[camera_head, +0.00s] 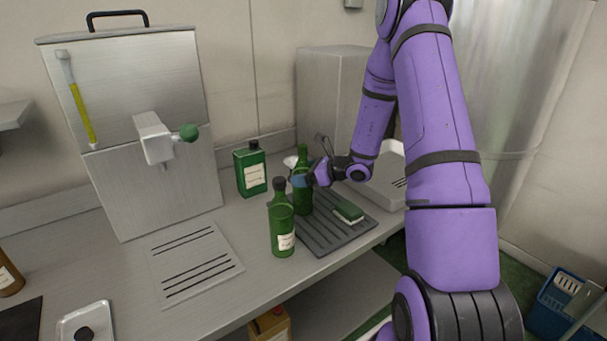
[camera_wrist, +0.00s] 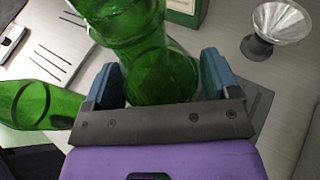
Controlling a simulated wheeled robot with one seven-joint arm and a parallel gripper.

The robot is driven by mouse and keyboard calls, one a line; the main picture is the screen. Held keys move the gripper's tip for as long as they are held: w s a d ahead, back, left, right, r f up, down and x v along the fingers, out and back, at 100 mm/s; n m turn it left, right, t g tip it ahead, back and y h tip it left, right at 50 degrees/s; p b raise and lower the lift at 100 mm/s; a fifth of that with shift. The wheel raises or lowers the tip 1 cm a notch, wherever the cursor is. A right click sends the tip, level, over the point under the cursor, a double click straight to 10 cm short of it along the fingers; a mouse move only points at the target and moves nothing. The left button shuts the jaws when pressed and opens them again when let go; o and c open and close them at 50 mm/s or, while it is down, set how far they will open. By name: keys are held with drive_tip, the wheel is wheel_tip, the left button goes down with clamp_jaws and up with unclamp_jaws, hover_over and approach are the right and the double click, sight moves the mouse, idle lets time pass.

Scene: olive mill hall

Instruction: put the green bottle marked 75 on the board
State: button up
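One green bottle (camera_head: 303,203) stands upright, or nearly so, over the dark ribbed mat. A second green bottle (camera_head: 282,235) with a dark cap and pale label stands on the counter in front; green glass also shows at left in the wrist view (camera_wrist: 30,105). I cannot read the number on either bottle. A dark flat board (camera_head: 20,320) is cut off at the lower left corner.
A green tin (camera_head: 251,172) stands behind, near a metal funnel (camera_wrist: 282,22). A slotted plate (camera_head: 195,262) lies clear before the steel tank (camera_head: 150,90). A small white tray (camera_head: 86,325) is beside the board.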

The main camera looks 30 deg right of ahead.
drive_tip(key=shift+o, duration=0.8)
